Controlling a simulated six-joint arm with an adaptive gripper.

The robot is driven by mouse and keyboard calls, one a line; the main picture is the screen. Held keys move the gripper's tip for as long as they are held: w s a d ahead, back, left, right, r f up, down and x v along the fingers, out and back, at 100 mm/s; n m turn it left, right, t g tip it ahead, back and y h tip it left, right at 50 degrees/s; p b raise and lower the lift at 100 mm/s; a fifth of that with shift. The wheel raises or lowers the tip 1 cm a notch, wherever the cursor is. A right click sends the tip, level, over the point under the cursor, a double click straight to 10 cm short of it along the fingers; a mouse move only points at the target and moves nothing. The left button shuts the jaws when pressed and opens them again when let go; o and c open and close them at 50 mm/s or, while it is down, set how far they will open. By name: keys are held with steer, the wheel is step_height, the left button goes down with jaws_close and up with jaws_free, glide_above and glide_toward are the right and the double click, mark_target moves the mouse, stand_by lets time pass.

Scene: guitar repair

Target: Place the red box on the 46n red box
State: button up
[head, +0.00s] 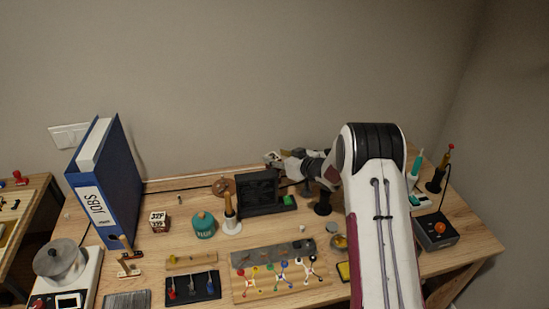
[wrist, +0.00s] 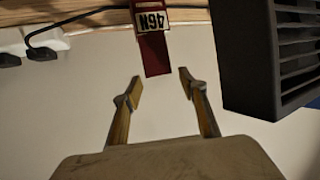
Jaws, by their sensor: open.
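In the wrist view, a red box with a white label reading 46N (wrist: 151,22) shows upside down at the top edge. A plain red face (wrist: 156,55) continues from it towards my fingertips; I cannot tell whether this is a second red box or part of the same one. My gripper (wrist: 160,88) is open and empty, its two fingertips apart on either side of and just short of the red face. In the head view my gripper (head: 274,158) is small, behind the dark slatted panel; no 46N label shows there.
A dark slatted unit (wrist: 280,55) stands close to the right finger in the wrist view; a dark panel (head: 258,192) shows in the head view. A labelled block (head: 159,222), a teal jar (head: 204,225) and a blue binder (head: 108,180) stand left. A pale wall (head: 200,80) rises behind.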

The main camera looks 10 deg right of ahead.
steer(key=shift+r, duration=3.15)
steer(key=shift+r, duration=0.15)
steer(key=s+d+r+m+g+h, duration=0.15)
steer(key=s+r+h, duration=0.25)
steer(key=s+r, duration=0.6)
steer(key=s+d+r+m+h, duration=0.3)
steer(key=s+r, duration=0.7)
steer(key=r, duration=0.1)
steer(key=s+a+f+g, duration=0.1)
steer(key=s+a+f, duration=0.1)
steer(key=s, duration=1)
steer(key=s+a+f+g+y, duration=0.1)
steer(key=s+a+g, duration=0.1)
steer(key=s, duration=1)
steer(key=s+a+f+g, duration=0.2)
steer(key=s+a, duration=0.1)
steer(key=s, duration=0.9)
steer(key=shift+s+a+f+y, duration=0.15)
steer(key=shift+a+f+y, duration=0.1)
steer(key=shift+f+y, duration=0.1)
